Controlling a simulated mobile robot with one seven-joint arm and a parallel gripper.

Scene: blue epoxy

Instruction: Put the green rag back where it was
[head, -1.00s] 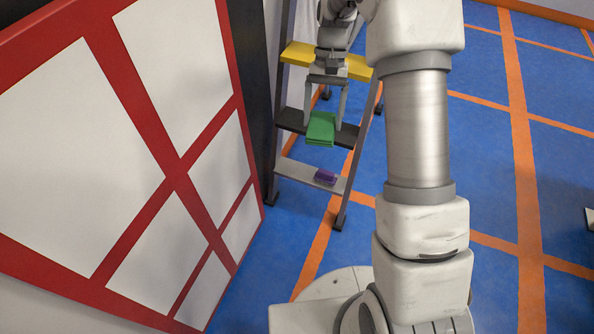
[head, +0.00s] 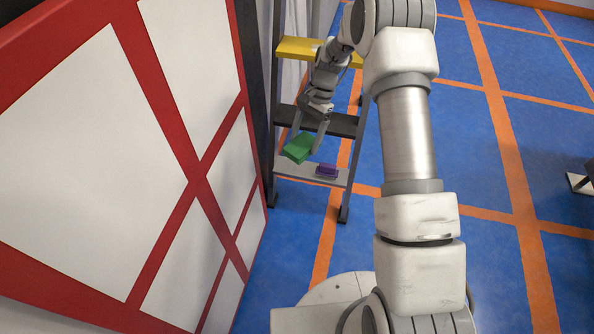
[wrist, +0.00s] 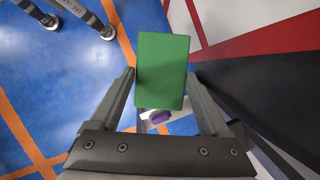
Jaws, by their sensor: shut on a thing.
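The green rag (head: 299,148) is a folded block, tilted in the head view. My gripper (head: 308,141) is shut on it. In the wrist view the rag (wrist: 162,70) sits between the two fingers of my gripper (wrist: 162,82). In the head view the rag appears over the left part of the grey lowest step (head: 297,172) of the ladder; a gap between them cannot be judged. A purple object (head: 327,171) lies on the right part of that step. It also shows in the wrist view (wrist: 160,117), partly hidden below the rag.
The stepladder has a black middle step (head: 340,123) and a yellow top step (head: 297,48), close to my arm. A red and white panel (head: 190,180) stands close on the left. The blue floor (head: 530,180) at the right is mostly clear.

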